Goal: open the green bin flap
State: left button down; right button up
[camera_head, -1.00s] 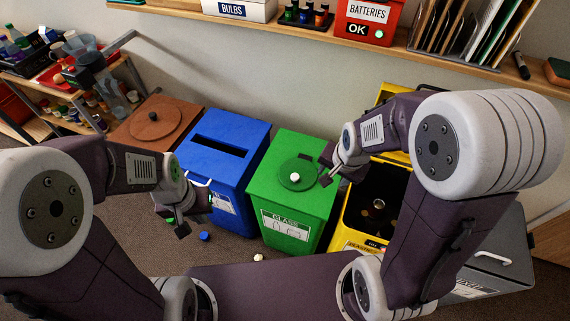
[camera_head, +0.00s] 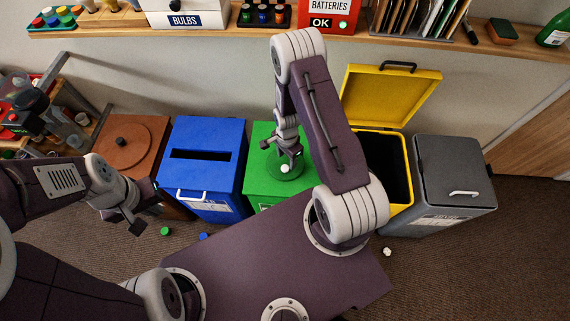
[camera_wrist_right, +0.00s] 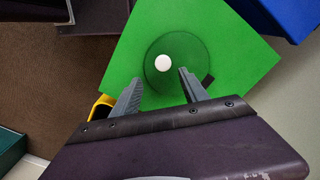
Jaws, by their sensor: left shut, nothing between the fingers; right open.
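The green bin (camera_head: 258,190) stands between the blue and yellow bins. Its top carries a round darker green flap (camera_head: 287,174) with a white knob (camera_head: 285,168), lying flat and shut. In the right wrist view the flap (camera_wrist_right: 180,85) and white knob (camera_wrist_right: 163,63) lie just beyond my fingertips. My right gripper (camera_head: 281,150) is over the bin top, open, with nothing between its fingers; it also shows in the right wrist view (camera_wrist_right: 158,82). My left gripper (camera_head: 136,219) is shut and empty, left of the blue bin's front. My right arm hides part of the green bin.
The blue bin (camera_head: 225,135) has a slot. The yellow bin's lid (camera_head: 385,95) stands open. A grey bin (camera_head: 450,165) is at right, a brown bin (camera_head: 150,130) at left. A shelf (camera_head: 380,40) runs behind. Small caps (camera_head: 164,231) lie on the floor.

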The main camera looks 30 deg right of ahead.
aim_at(285, 167)
jog(key=f, duration=0.4)
jog(key=w+f, duration=0.1)
jog(key=f, duration=0.2)
jog(key=shift+a, duration=0.25)
jog(key=shift+s+d+f, duration=0.15)
jog(key=shift+s+f, duration=0.1)
jog(key=shift+f, duration=0.1)
jog(key=shift+w, duration=0.15)
grip_shut()
dwell(0.5)
